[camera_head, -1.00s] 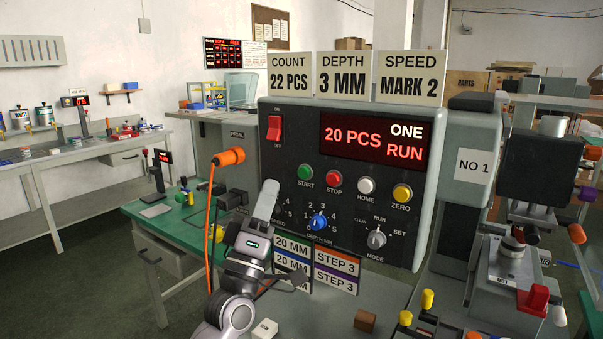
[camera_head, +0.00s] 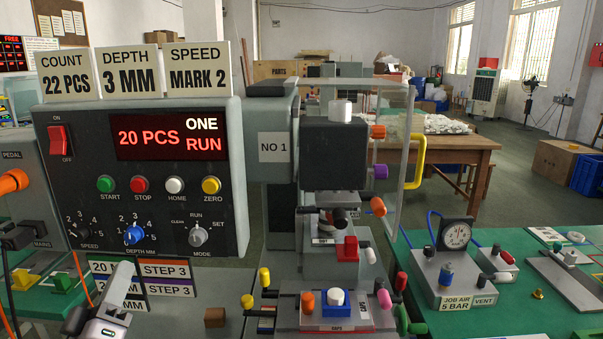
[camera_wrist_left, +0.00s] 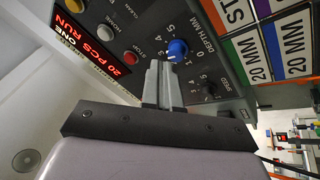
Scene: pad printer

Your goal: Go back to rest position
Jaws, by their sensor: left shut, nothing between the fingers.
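My left gripper (camera_head: 124,268) shows at the lower left of the head view, shut and empty. Its tip is just below the blue depth knob (camera_head: 134,235) on the dark control panel (camera_head: 100,214). In the left wrist view the shut fingers (camera_wrist_left: 163,68) point at the panel, and their tips appear close to the blue depth knob (camera_wrist_left: 177,49). I cannot tell whether they touch it. The speed knob (camera_head: 82,234) and mode knob (camera_head: 198,236) stand clear of the gripper. The display (camera_head: 170,135) reads 20 PCS, ONE RUN. My right gripper is not in view.
Label plates (camera_head: 168,270) hang under the panel beside my left gripper. A brown block (camera_head: 215,317) lies to their right. The printing machine (camera_head: 334,152) stands right of the panel. A gauge box (camera_head: 450,275) sits on the green table at right. Open floor lies behind.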

